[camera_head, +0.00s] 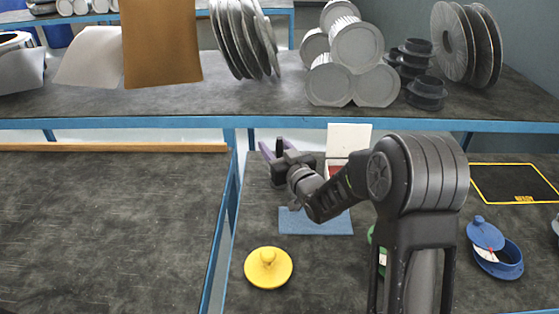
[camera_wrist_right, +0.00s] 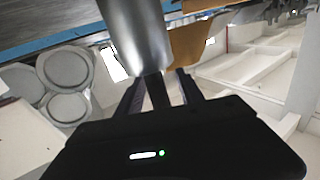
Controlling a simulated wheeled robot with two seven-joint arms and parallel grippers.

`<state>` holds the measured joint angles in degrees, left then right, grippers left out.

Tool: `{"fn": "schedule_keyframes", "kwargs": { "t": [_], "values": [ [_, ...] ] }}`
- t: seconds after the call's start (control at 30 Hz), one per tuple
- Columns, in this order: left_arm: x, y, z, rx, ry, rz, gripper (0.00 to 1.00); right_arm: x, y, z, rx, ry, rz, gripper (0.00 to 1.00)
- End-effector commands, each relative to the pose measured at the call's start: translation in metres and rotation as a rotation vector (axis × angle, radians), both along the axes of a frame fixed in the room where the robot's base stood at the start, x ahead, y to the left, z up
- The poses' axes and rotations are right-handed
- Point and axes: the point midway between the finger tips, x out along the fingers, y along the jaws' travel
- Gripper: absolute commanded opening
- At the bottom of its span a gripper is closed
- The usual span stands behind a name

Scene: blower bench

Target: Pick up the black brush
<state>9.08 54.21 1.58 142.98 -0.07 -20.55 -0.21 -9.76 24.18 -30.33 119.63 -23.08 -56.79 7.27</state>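My right gripper (camera_head: 272,149) is over the back part of the lower bench in the head view, its purple fingers pointing away. In the right wrist view its two fingers (camera_wrist_right: 161,92) stand apart. A dark bar (camera_wrist_right: 157,92) shows between them with gaps on both sides, and a smooth grey cylinder (camera_wrist_right: 135,35) shows beyond it; I cannot tell what these are. I cannot make out a black brush for certain in either view. My right arm and gripper hide part of the bench. My left gripper is out of view.
A blue mat (camera_head: 315,222) lies below my gripper. A yellow lidded thing (camera_head: 268,268), a blue pot (camera_head: 499,262) and a yellow-edged black panel (camera_head: 512,183) lie on the bench. A white box (camera_head: 348,137) stands behind my arm. The raised back bench has a blue edge (camera_head: 400,126).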

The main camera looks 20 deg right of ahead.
Motion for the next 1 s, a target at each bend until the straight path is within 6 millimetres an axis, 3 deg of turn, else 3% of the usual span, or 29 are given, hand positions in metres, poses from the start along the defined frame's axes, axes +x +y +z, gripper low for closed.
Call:
{"fn": "schedule_keyframes", "kwargs": {
  "t": [0.53,1.0],
  "values": [
    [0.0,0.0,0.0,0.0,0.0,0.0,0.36,-0.0001,0.0,0.0001,0.0,0.0,0.0,0.0],
    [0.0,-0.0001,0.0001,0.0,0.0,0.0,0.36,0.0,0.0,0.0004,0.0,0.0,0.0,0.0]
  ]
}}
